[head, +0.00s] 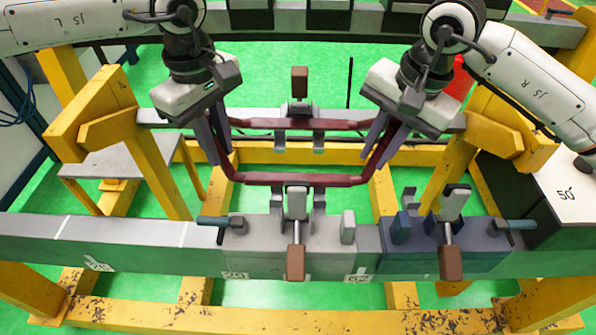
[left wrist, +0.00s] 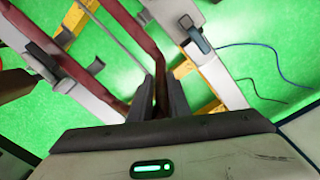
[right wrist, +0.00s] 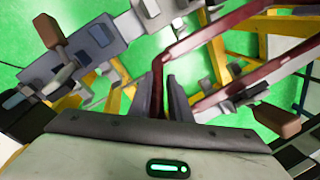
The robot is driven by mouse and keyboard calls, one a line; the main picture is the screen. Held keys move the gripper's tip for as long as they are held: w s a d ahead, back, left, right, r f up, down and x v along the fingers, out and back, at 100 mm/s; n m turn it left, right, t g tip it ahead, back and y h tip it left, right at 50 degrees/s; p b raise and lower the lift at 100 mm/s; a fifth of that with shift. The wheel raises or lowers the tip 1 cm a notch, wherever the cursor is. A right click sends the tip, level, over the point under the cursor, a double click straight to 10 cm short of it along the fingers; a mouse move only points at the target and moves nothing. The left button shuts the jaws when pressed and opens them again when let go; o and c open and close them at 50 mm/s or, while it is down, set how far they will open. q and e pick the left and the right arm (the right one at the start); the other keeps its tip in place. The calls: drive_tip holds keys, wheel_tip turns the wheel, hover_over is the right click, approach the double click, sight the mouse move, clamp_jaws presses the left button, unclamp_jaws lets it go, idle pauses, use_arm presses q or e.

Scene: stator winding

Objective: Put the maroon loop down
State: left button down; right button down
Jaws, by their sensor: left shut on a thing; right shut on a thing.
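The maroon loop (head: 265,178) is a long frame spanning the gap between two grey rails in the head view. Its near side runs just behind the clamps of the near rail (head: 150,235); its far side runs along the far rail (head: 258,140). I cannot tell whether it touches either. My left gripper (head: 222,150) is shut on the loop's left end, and my right gripper (head: 376,150) on its right end. The loop also passes between the fingers in the left wrist view (left wrist: 140,38) and the right wrist view (right wrist: 185,48).
The near rail carries a grey clamp (head: 296,205) with a brown handle (head: 295,263) and a blue-grey clamp block (head: 402,228). A brown-handled clamp (head: 299,80) stands on the far rail. Yellow posts (head: 155,145) flank the gap. Green floor shows below.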

use_arm(q)
drive_tip(key=shift+a, duration=0.25)
use_arm(e)
drive_tip(key=shift+d, duration=0.2)
